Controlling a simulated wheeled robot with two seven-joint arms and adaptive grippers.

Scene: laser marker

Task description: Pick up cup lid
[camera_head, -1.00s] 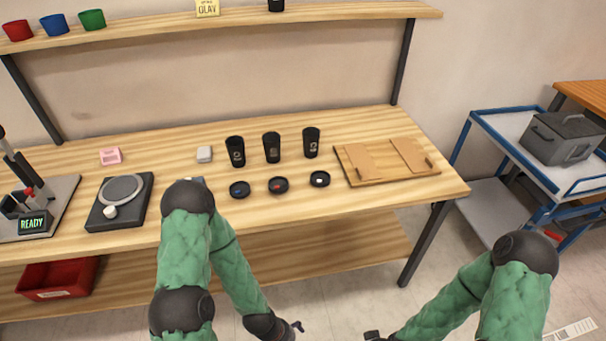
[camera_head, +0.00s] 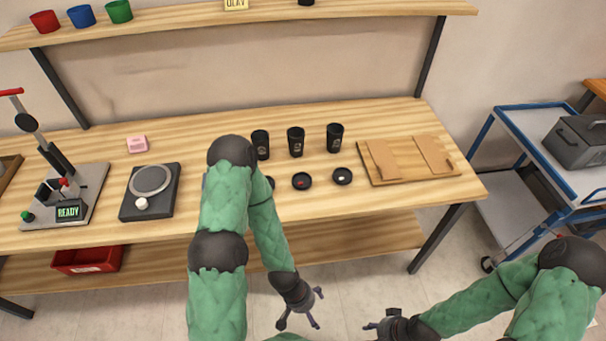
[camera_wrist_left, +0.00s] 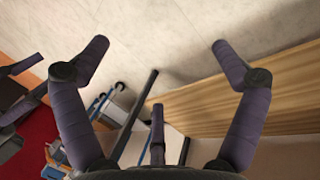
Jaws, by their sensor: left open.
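Two black cup lids show on the table, one with a red mark (camera_head: 301,181) and one with a light mark (camera_head: 342,176). A third lid (camera_head: 270,183) is mostly hidden behind my left arm. Three black cups stand upright behind the lids: left (camera_head: 260,145), middle (camera_head: 296,142) and right (camera_head: 335,138). My left gripper (camera_head: 301,308) is open and empty, below and in front of the table edge, apart from the lids. Its spread fingers also show in the left wrist view (camera_wrist_left: 160,60). My right gripper (camera_head: 374,326) is in front of the table too; its fingers are too small to judge.
A wooden board set (camera_head: 408,180) lies right of the lids. A scale (camera_head: 150,205), a pink block (camera_head: 137,144) and a press (camera_head: 62,205) are on the left. A shelf (camera_head: 200,32) runs above. A blue-framed cart (camera_head: 530,150) stands right.

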